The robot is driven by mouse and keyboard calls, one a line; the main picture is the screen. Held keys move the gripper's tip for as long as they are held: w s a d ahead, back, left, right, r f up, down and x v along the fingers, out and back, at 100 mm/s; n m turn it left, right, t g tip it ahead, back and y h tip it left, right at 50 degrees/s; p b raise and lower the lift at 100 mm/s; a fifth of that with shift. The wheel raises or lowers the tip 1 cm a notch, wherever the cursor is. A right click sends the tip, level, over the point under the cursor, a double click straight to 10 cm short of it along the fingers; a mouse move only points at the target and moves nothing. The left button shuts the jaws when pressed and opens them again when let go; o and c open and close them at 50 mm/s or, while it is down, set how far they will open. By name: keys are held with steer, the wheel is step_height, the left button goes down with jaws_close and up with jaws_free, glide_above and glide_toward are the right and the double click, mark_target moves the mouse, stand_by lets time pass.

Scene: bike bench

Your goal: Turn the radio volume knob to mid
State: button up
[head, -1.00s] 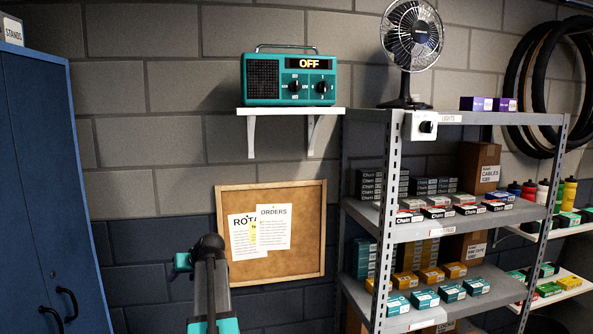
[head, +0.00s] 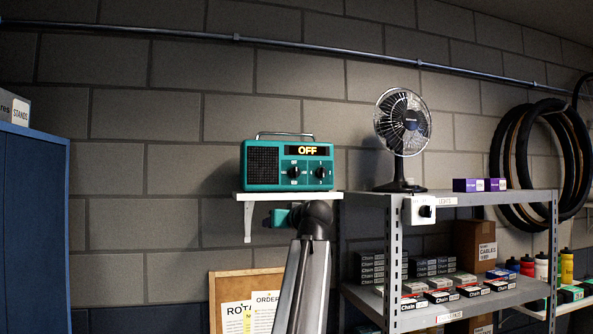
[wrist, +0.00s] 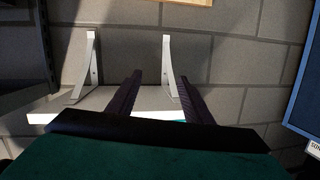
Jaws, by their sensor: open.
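The teal radio (head: 262,168) stands on a white wall shelf (head: 240,197) in the head view, its display reading OFF. Its front has a left black knob (head: 293,173) and a right black knob (head: 320,173). The small labels around them are too blurred to tell which is volume. My arm rises in front of the shelf, its top just below the radio. In the wrist view my gripper (wrist: 160,82) is open and empty, its dark fingers apart in front of the shelf (wrist: 95,101) and its brackets. The knobs do not show there.
A fan (head: 402,130) and a white light switch box (head: 420,211) are on the metal rack (head: 470,203) to the right. A blue cabinet (head: 30,220) stands at the left. A cork board (head: 228,288) hangs below the shelf. The wall around the radio is clear.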

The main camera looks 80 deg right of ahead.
mark_target(297, 168)
steer(key=s+a+r+h, duration=0.1)
steer(key=s+a+r, duration=0.2)
steer(key=s+r, duration=0.2)
steer(key=s+a+r+g+h, duration=0.1)
steer(key=s+a+r+h, duration=0.1)
steer(key=s+r, duration=0.4)
step_height(297, 168, up, 6)
steer(key=shift+a+f+m, duration=0.15)
steer(key=shift+a+m, duration=0.15)
steer(key=shift+a, duration=0.25)
steer(key=shift+w+d, duration=0.1)
steer(key=shift+d, duration=0.05)
steer(key=shift+p+x, duration=2.25)
steer(key=shift+x, duration=4.5)
